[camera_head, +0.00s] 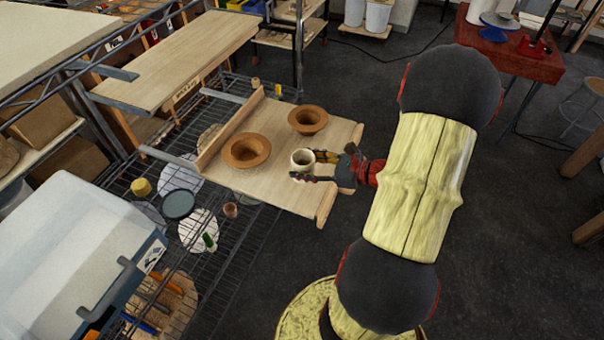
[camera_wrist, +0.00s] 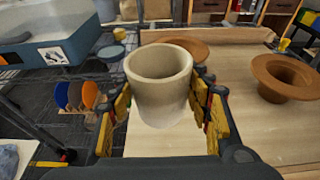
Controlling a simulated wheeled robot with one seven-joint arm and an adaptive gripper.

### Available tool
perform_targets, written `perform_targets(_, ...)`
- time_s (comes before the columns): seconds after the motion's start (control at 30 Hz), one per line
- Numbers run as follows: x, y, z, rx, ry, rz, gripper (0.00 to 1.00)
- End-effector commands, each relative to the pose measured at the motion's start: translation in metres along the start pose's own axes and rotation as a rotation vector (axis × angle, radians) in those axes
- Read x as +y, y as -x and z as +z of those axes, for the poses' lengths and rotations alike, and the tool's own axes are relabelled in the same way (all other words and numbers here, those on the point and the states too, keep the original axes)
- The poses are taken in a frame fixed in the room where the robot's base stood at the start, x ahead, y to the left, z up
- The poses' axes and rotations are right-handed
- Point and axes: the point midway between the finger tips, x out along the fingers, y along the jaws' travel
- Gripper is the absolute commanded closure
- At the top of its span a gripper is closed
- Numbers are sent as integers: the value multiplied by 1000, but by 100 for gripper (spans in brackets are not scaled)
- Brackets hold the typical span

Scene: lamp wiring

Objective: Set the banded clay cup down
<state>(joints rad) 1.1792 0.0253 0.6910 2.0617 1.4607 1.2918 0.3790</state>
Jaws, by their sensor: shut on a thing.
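The clay cup (camera_head: 302,158) is pale cream, upright and open at the top; I cannot make out a clear band on it. My gripper (camera_head: 310,167) reaches in from the right, with its fingers on both sides of the cup. In the wrist view the cup (camera_wrist: 160,88) sits between the yellow-padded fingers, shut on it, and its inside looks empty. It is over the front right part of the wooden board (camera_head: 270,190). I cannot tell whether its base touches the board.
Two brown flared pots stand on the board, one at left (camera_head: 246,151) and one farther back (camera_head: 308,119). A raised wooden strip (camera_head: 230,130) edges the board's left side. A wire shelf (camera_head: 235,240) with small jars lies below. The board in front of the left pot is bare.

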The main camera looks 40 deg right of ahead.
Motion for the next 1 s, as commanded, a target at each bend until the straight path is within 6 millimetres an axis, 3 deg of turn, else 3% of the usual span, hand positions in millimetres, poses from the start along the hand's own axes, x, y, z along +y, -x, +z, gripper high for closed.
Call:
perform_targets(0.03, -5, -8, -13, 1, -5, 3, 84)
perform_targets(0.23, -26, -24, -34, 0, -3, 1, 84)
perform_targets(0.47, -34, -31, -42, 0, -2, 1, 84)
perform_targets(0.7, -38, -43, -73, 0, -5, 0, 84)
perform_targets(1.0, -38, -43, -75, 0, -2, 0, 84)
